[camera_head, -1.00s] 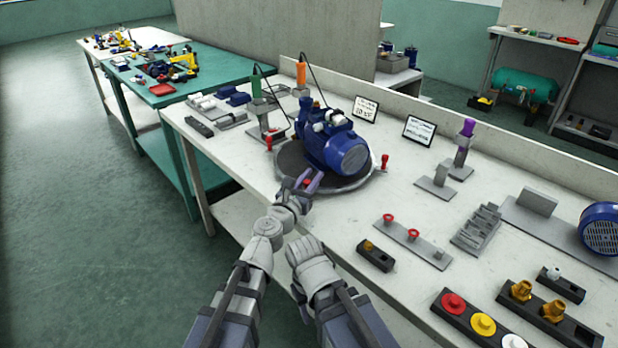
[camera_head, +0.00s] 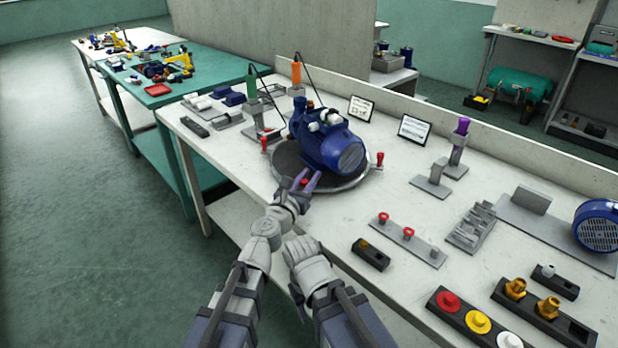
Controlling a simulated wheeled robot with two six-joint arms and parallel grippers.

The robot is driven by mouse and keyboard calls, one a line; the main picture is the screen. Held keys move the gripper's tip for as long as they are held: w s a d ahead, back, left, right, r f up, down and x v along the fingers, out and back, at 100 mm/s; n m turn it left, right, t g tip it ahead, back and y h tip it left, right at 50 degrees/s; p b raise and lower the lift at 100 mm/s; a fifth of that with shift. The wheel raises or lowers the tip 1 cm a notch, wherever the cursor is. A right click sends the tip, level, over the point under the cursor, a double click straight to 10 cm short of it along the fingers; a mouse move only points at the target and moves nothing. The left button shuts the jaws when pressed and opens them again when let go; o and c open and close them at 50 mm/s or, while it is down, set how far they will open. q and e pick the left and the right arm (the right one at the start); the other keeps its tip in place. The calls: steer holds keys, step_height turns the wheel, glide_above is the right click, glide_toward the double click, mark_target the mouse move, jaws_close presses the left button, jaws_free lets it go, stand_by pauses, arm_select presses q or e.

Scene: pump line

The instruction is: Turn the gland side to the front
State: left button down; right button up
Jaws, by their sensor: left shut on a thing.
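A blue pump (camera_head: 322,143) with a ribbed round motor end facing right and front stands on a round turntable (camera_head: 345,185) with a dark top and a grey rim. White fittings (camera_head: 328,119) sit on top of the pump. Red handles stand at the rim on the left (camera_head: 264,145) and right (camera_head: 380,159). I cannot identify the gland side.
A green tool (camera_head: 252,88) and an orange tool (camera_head: 296,70) with cables stand behind the turntable. Two sign cards (camera_head: 361,109) stand behind it to the right. A strip with red knobs (camera_head: 408,240) and a small dark block (camera_head: 371,254) lie front right. Bare bench lies right of the turntable.

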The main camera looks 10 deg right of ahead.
stand_by(0.6)
arm_select(q)
steer(key=c, duration=0.7)
jaws_free()
